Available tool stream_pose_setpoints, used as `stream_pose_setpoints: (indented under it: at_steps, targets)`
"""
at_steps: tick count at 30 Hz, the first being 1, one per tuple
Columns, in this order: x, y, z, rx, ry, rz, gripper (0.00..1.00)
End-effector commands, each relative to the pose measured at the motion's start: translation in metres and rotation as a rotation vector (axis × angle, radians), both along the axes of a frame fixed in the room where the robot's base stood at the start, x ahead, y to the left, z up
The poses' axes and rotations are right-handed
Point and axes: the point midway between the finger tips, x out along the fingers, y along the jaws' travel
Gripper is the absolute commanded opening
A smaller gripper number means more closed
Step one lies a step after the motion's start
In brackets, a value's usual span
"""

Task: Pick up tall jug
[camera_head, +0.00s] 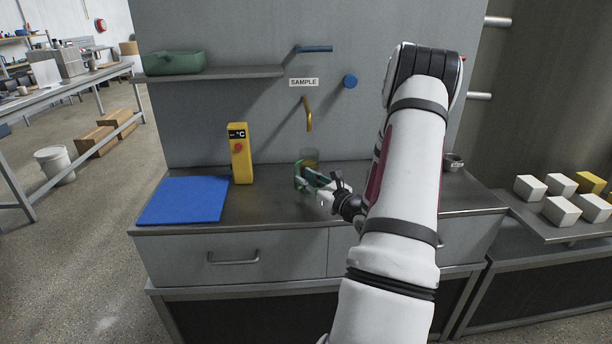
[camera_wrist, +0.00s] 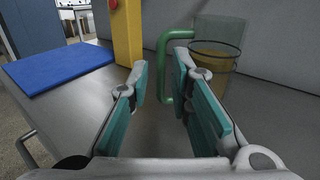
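The tall jug (camera_head: 309,157) is clear, with amber liquid inside and a green handle. It stands upright on the counter below the brass spout, partly hidden by my gripper (camera_head: 309,177). In the wrist view the jug (camera_wrist: 218,42) is at the upper right, and its handle (camera_wrist: 162,72) faces left. My gripper (camera_wrist: 161,78) is open, with teal pads on both fingers. The handle's upright bar appears in the gap between the fingertips, with space on the left side. I cannot tell whether the right finger touches the handle or jug.
A yellow temperature unit (camera_head: 241,154) and a blue mat (camera_head: 184,200) lie left of the jug on the counter (camera_head: 262,206). The brass spout (camera_head: 308,116) hangs above the jug. A small metal cup (camera_head: 453,162) stands to the right. The wall is close behind.

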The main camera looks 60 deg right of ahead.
Motion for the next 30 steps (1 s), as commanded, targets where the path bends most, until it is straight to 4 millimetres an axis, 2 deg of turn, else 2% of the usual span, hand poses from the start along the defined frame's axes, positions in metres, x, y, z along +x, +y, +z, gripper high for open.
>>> stream_pose_setpoints:
  at_steps: [5,15,24,25,27,30]
  targets:
    - [0.010,-0.003,-0.001,0.001,0.001,-0.001,0.19]
    - [0.052,-0.015,-0.006,0.000,-0.001,0.001,0.19]
    - [0.057,-0.017,-0.006,0.000,0.000,-0.001,0.19]
    - [0.057,-0.017,-0.006,0.000,0.000,-0.001,0.17]
    - [0.057,-0.017,-0.006,0.000,0.000,-0.001,0.01]
    - [0.057,-0.017,-0.005,0.000,0.000,0.000,0.00]
